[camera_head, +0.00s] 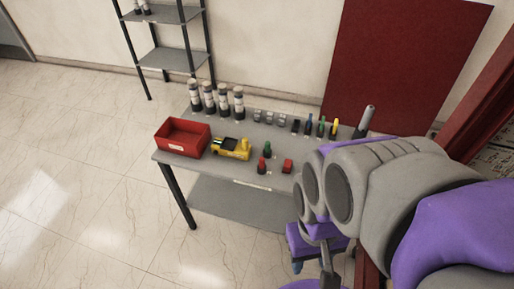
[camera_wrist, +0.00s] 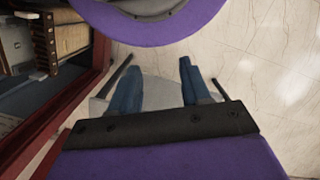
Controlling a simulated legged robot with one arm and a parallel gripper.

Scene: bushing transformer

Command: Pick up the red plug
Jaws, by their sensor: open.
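Two small red items stand on the grey table (camera_head: 222,172) in the head view. One is a narrow upright red piece (camera_head: 262,165); the other is a squat, block-like red piece (camera_head: 287,166) to its right. I cannot tell for sure which is the red plug. My gripper (camera_wrist: 159,78) is open, with its two blue fingers apart and nothing between them. In the head view my gripper is at the lower right, off the table's near right side and apart from both red pieces. The wrist view shows neither red piece.
A green piece (camera_head: 267,149) stands just behind the red ones. A yellow-and-black object (camera_head: 232,148) and a red bin (camera_head: 182,138) are to the left. Bottles (camera_head: 209,97) and small tools (camera_head: 321,126) line the back. My arm hides the table's right end.

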